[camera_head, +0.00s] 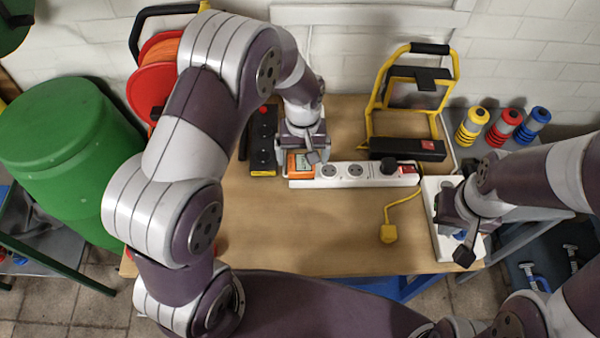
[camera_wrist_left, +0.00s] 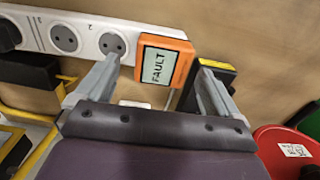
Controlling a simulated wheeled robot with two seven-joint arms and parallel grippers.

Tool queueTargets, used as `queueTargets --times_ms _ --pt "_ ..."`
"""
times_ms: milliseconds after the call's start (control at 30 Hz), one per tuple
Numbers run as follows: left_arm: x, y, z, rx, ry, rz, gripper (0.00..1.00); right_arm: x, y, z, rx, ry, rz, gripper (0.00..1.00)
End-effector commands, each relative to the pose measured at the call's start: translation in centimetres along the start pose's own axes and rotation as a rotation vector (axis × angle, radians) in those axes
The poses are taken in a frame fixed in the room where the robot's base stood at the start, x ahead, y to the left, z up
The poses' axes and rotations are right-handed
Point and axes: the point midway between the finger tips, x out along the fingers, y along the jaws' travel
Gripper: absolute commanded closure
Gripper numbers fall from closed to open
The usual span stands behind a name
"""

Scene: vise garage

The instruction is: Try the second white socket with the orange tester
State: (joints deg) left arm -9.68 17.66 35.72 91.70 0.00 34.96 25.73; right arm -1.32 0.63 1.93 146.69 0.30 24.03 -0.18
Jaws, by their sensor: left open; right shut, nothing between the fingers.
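The orange tester (camera_head: 299,164) sits at the left end of the white socket strip (camera_head: 340,183). In the left wrist view the tester (camera_wrist_left: 163,60) shows a pale screen reading FAULT. Two bare white sockets, a nearer one (camera_head: 328,170) and a farther one (camera_head: 355,170), lie to its right; a black plug (camera_head: 389,167) and a red switch (camera_head: 408,169) follow. My left gripper (camera_head: 305,150) is open over the tester, with its fingers on either side in the wrist view; contact is unclear. My right gripper (camera_head: 465,245) is shut and empty over a white board (camera_head: 445,240).
A yellow-framed work lamp (camera_head: 405,110) is behind the strip. A yellow cable with plug (camera_head: 388,232) lies at the right. A red cable reel (camera_head: 155,80) is back left. The table's front middle is clear.

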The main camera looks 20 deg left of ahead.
Motion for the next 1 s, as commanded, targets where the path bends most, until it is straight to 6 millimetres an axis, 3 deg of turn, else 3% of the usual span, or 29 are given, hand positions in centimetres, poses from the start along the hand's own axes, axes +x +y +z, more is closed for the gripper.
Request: queueTargets --times_ms 100,267,1000 --pt "2.1 0.0 0.0 0.0 -0.001 -0.001 0.04 1.2 0.0 0.1 0.0 0.001 0.0 1.0" --pt "3.2 0.0 0.0 0.0 0.0 0.0 0.04 1.8 0.0 0.2 0.0 0.001 0.0 1.0" --pt "3.1 -0.2 0.0 0.0 0.0 0.0 0.04 1.3 0.0 0.1 0.0 0.001 0.0 1.0"
